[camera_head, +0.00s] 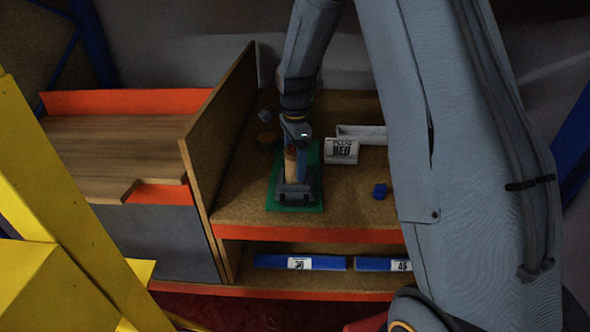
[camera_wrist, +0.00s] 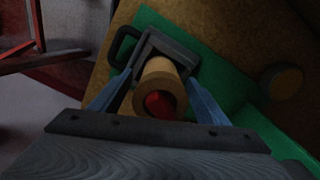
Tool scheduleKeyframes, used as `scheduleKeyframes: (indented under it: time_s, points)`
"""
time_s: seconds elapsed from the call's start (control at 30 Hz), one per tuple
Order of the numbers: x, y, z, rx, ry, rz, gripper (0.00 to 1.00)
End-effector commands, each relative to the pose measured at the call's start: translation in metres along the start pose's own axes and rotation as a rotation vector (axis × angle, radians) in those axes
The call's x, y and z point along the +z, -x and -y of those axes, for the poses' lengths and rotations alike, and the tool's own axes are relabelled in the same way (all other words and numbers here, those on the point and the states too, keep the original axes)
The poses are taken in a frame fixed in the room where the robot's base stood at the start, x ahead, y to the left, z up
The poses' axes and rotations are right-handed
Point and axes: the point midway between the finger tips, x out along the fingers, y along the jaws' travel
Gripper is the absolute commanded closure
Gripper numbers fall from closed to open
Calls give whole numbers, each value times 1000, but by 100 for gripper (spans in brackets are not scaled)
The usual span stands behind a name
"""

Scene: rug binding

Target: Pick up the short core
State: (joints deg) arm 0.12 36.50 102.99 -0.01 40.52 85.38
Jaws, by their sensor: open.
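The short core (camera_wrist: 157,85) is a tan cardboard tube with something red inside its near end. In the wrist view it lies between the two blue-grey fingers of my gripper (camera_wrist: 158,98), which are open around it. A dark grey bracket or holder (camera_wrist: 180,48) sits at the core's far end, on a green mat (camera_head: 310,205). Whether the fingers touch the core I cannot tell.
A tall wooden partition (camera_head: 215,140) rises close on the left. A round brown disc (camera_wrist: 283,81) lies beside the mat. Blue labelled bars (camera_head: 300,262) lie on the lower shelf.

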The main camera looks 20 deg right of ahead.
Motion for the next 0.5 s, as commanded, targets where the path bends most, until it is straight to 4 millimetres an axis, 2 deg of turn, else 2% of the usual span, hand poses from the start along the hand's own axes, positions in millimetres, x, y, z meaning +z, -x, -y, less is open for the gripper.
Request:
scheduleKeyframes:
  time_s: [0.17, 0.47, 0.5]
  points:
    - [0, 0, 0, 0, 0, 0, 31]
    - [0, 0, 0, 0, 0, 0, 80]
    - [0, 0, 0, -1, 0, 0, 82]
